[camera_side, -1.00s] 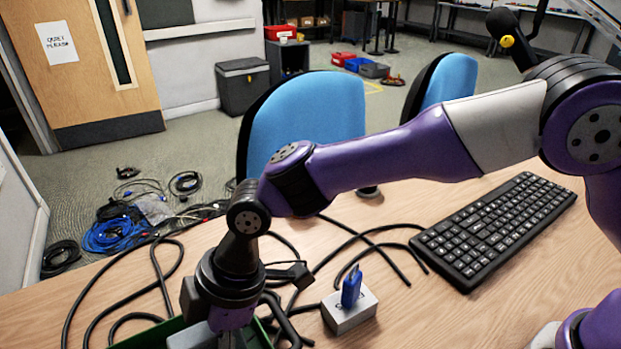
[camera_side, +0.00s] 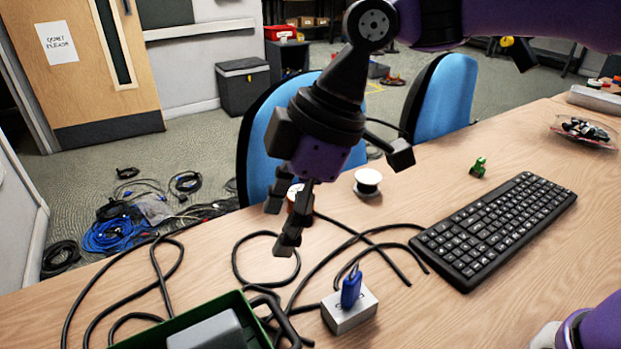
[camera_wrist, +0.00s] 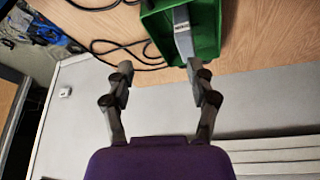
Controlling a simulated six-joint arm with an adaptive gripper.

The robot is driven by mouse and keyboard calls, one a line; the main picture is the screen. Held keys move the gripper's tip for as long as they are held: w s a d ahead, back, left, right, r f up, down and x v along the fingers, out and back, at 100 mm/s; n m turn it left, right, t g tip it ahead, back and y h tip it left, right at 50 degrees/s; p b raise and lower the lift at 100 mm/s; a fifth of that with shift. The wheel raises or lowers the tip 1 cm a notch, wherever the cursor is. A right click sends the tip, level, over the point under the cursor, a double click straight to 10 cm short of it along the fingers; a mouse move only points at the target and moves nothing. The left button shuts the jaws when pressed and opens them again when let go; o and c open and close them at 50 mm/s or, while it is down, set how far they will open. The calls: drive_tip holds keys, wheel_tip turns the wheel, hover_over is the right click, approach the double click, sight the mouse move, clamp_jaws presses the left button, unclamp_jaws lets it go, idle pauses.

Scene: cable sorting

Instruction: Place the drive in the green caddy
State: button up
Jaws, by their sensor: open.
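The green caddy (camera_side: 190,314) is at the bottom left of the desk in the side view, partly cut off by the picture's edge. It also shows at the top of the wrist view (camera_wrist: 205,40). The grey drive (camera_side: 207,332) is in the caddy; its lower part is out of the side view.
Black cables (camera_side: 165,270) lie loosely around the caddy. A grey block with a blue plug (camera_side: 351,287) stands right of it. A keyboard (camera_side: 495,230), a white spool (camera_side: 368,181) and a small green item (camera_side: 478,167) are further right. Blue chairs (camera_side: 445,95) stand behind the desk.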

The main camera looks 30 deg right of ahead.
drive_tip(key=s+d+m+t+h, duration=0.1)
drive_tip(key=s+d+m, duration=0.2)
drive_tip(key=d+m, duration=0.2)
drive_tip(key=s+d+m+t+h, duration=0.1)
drive_tip(key=s+d+m+h, duration=0.1)
drive_tip(key=d, duration=1)
drive_tip(key=s+d+m+t+h, duration=0.1)
drive_tip(key=s+d+m+t, duration=0.1)
drive_tip(key=s+d+m, duration=0.2)
drive_tip(key=d+f+m, duration=0.1)
drive_tip(key=d+m, duration=0.2)
drive_tip(key=d, duration=0.1)
drive_tip(key=shift+d+m, duration=0.2)
drive_tip(key=shift+m, duration=0.1)
